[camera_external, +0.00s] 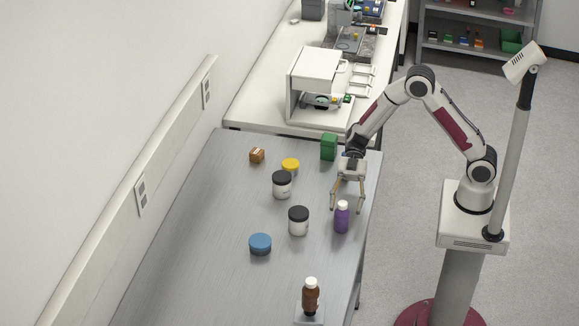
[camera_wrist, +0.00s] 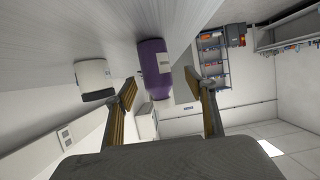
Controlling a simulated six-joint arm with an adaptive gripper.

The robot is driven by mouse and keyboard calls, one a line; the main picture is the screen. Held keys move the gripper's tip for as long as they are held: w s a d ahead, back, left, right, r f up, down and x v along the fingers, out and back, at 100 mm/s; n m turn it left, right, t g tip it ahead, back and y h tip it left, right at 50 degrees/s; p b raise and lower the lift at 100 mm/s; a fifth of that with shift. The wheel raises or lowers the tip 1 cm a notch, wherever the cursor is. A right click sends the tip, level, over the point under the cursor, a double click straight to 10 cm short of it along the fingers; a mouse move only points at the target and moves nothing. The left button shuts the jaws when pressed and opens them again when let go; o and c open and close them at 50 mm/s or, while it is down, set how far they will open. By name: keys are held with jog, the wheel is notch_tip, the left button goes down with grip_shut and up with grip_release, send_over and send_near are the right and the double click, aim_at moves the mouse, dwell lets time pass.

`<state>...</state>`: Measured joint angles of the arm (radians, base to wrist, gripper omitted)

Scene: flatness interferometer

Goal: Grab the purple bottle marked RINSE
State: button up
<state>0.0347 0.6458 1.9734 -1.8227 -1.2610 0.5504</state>
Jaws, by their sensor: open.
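The purple bottle (camera_external: 341,218) with a pale cap stands upright near the right edge of the metal table in the external view. In the wrist view the purple bottle (camera_wrist: 155,66) shows ahead, between and beyond the two fingers, with a small pale label too small to read. My gripper (camera_external: 347,209) is open and empty, with its fingers pointing down just behind the bottle in the external view. The wrist view shows my gripper (camera_wrist: 167,91) with its fingers spread apart. I cannot tell whether a finger touches the bottle.
White jars with dark lids (camera_external: 299,222) (camera_external: 282,185) stand left of the bottle.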

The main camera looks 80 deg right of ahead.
aim_at(342, 217)
jog(key=shift+w+x, duration=0.15)
jog(key=shift+x, duration=1.15)
jog(key=shift+w+x, duration=0.15)
jog(key=shift+x, duration=1.15)
jog(key=c, duration=1.3)
